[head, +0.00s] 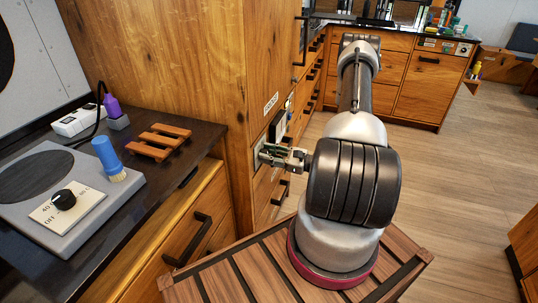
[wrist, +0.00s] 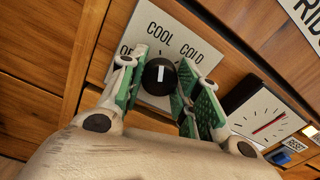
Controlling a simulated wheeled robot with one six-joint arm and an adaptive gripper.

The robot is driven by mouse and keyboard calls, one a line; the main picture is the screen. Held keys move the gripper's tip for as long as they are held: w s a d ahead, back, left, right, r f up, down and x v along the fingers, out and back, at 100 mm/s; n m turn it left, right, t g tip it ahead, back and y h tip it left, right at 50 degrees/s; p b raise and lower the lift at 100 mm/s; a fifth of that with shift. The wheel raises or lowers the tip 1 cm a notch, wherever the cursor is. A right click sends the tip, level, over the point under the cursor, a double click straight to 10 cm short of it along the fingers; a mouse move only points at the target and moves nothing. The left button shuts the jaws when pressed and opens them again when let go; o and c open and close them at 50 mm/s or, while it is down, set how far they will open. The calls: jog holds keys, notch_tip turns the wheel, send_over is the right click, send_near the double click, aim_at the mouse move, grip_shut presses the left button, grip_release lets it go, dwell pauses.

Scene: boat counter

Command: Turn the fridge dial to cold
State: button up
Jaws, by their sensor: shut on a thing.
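The fridge dial (wrist: 160,77) is a round black knob with a white pointer line, on a pale plate (wrist: 185,37) marked OFF, COOL and COLD. The pointer stands about upright in the wrist view, toward COOL; COLD is to its right. My gripper (wrist: 163,68), with green-padded fingers, is shut on the dial, one finger on each side. OFF is partly covered by the left finger. In the head view my gripper (head: 268,154) reaches left to the wooden cabinet front, and the dial is hidden there.
A white gauge (wrist: 264,117) with a red needle and a blue button (wrist: 280,157) labelled RESET sit right of the dial. At left, a counter (head: 180,165) holds a hotplate (head: 110,205) with its own black knob, a blue brush (head: 106,155) and a wooden rack (head: 158,142).

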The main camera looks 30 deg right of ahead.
jog(key=m, duration=1)
jog(key=shift+m, duration=0.4)
dwell(0.4)
jog(key=o, duration=1)
jog(key=shift+o, duration=0.2)
jog(key=shift+d, duration=0.1)
jog(key=v, duration=1.2)
